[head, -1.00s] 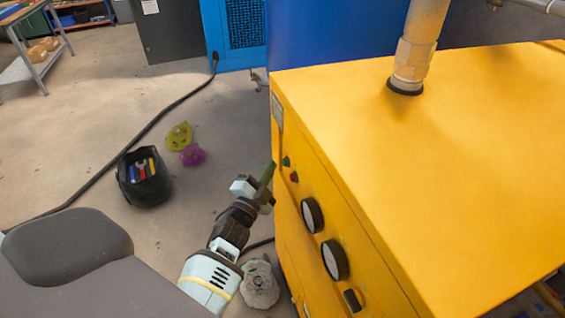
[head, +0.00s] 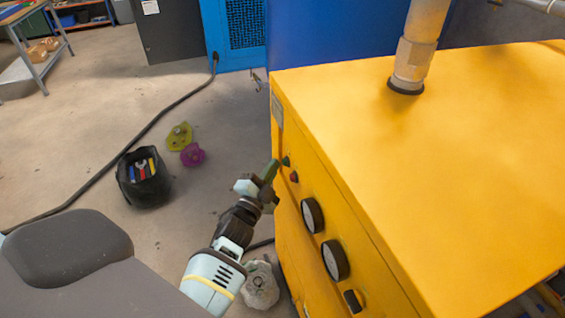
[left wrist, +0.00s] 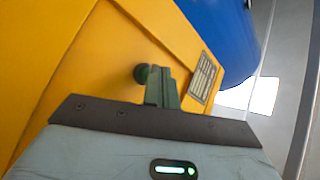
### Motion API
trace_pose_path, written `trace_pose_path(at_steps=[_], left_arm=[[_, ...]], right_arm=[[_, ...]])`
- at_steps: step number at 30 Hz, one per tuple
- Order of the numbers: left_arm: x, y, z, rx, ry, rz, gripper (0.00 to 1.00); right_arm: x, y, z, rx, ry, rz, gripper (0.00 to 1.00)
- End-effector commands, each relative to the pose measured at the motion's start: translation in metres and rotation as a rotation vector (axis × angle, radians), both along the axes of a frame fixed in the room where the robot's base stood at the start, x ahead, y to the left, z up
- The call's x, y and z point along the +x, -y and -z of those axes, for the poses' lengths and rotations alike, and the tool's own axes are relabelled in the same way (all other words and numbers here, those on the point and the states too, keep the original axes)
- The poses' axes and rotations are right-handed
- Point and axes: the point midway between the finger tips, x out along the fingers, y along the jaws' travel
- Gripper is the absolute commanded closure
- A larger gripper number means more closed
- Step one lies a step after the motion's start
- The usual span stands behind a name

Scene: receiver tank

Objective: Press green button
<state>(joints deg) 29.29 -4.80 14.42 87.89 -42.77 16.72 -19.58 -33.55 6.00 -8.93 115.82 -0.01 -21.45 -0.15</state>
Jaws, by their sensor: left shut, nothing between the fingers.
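The green button (head: 286,161) sticks out of the front panel of the yellow cabinet (head: 430,160), near its far upper corner, in the head view. In the left wrist view the green button (left wrist: 141,74) shows as a dark green knob just left of the fingers. My left gripper (head: 270,169) is shut and empty, its green fingertips right at the button. In the left wrist view the left gripper (left wrist: 161,85) overlaps the button's edge; I cannot tell whether they touch. My right gripper is not in view.
A red button (head: 294,177) sits just below the green one, with two round gauges (head: 312,215) and a black switch (head: 352,301) nearer. A pipe (head: 412,60) rises from the cabinet top. A black tool bag (head: 143,178) and cable lie on open floor at left.

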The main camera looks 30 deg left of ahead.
Motion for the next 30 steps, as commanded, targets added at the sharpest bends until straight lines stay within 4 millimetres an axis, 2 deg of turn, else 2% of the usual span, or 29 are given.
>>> trace_pose_path(at_steps=[30], left_arm=[[0.0065,0.0061,-0.0002,-0.001,0.001,0.001,1.0]], right_arm=[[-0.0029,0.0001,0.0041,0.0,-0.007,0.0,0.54]])
